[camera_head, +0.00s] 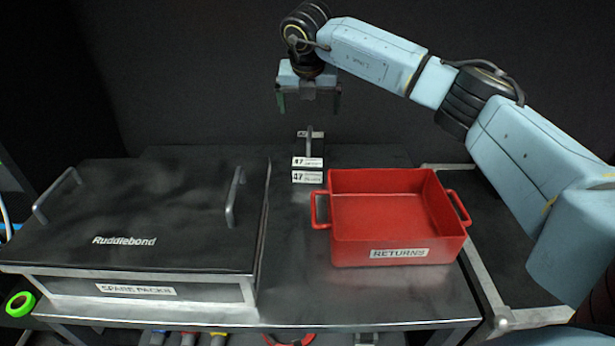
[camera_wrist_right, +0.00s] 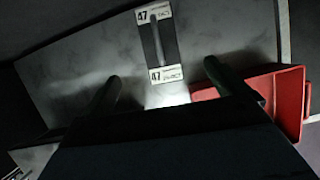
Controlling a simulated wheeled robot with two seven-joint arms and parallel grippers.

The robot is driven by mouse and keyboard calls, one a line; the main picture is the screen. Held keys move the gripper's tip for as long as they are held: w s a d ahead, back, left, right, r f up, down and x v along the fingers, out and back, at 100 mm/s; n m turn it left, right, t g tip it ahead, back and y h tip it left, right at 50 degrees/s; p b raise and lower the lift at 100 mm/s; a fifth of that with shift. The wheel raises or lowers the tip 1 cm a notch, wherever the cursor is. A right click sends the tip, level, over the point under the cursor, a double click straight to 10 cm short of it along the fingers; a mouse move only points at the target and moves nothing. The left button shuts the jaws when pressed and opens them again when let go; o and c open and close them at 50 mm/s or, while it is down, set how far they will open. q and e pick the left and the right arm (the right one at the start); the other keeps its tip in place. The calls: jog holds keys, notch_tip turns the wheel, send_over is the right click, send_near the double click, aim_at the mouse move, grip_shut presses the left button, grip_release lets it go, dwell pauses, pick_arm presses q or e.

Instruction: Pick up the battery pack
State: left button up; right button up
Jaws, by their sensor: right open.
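The battery pack (camera_head: 315,146) is a small dark block with a grey bar handle on top and white labels marked 47. It stands on the metal table, behind and left of the red tray. It also shows in the right wrist view (camera_wrist_right: 166,42), lying ahead of the fingers with a label at each end. My right gripper (camera_head: 309,98) is open and empty, above the pack and apart from it. Its two dark fingers (camera_wrist_right: 162,80) are spread wide in the wrist view. My left gripper is not in view.
A red tray labelled RETURNS (camera_head: 399,252) stands right of the pack. A large dark lidded case labelled SPARE PACKS (camera_head: 140,225), with two handles, fills the table's left side. The metal tabletop (camera_head: 300,290) is bare between them.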

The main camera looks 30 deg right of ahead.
aim_at(309, 137)
jog(key=b+x, duration=0.1)
jog(key=x, duration=0.2)
jog(key=b+x, duration=0.1)
jog(key=x, duration=0.2)
jog(key=s+b+x, duration=0.1)
jog(key=x, duration=0.3)
jog(key=shift+a+f, duration=0.2)
jog(key=shift+a, duration=0.25)
jog(key=shift+w+d+f, duration=0.1)
jog(key=shift+w+f, duration=0.15)
jog(key=shift+f, duration=0.2)
jog(key=b+x, duration=0.1)
jog(key=x, duration=0.3)
jog(key=shift+s+f+b, duration=0.1)
jog(key=shift+f+b, duration=0.05)
jog(key=shift+b, duration=0.15)
jog(key=shift+f, duration=0.4)
jog(key=c, duration=1.8)
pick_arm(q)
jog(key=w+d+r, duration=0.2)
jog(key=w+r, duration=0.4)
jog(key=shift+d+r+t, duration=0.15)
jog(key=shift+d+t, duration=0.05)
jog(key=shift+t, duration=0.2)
pick_arm(e)
jog(key=shift+w+r, duration=0.15)
jog(key=shift+w, duration=0.1)
jog(key=shift+c, duration=0.6)
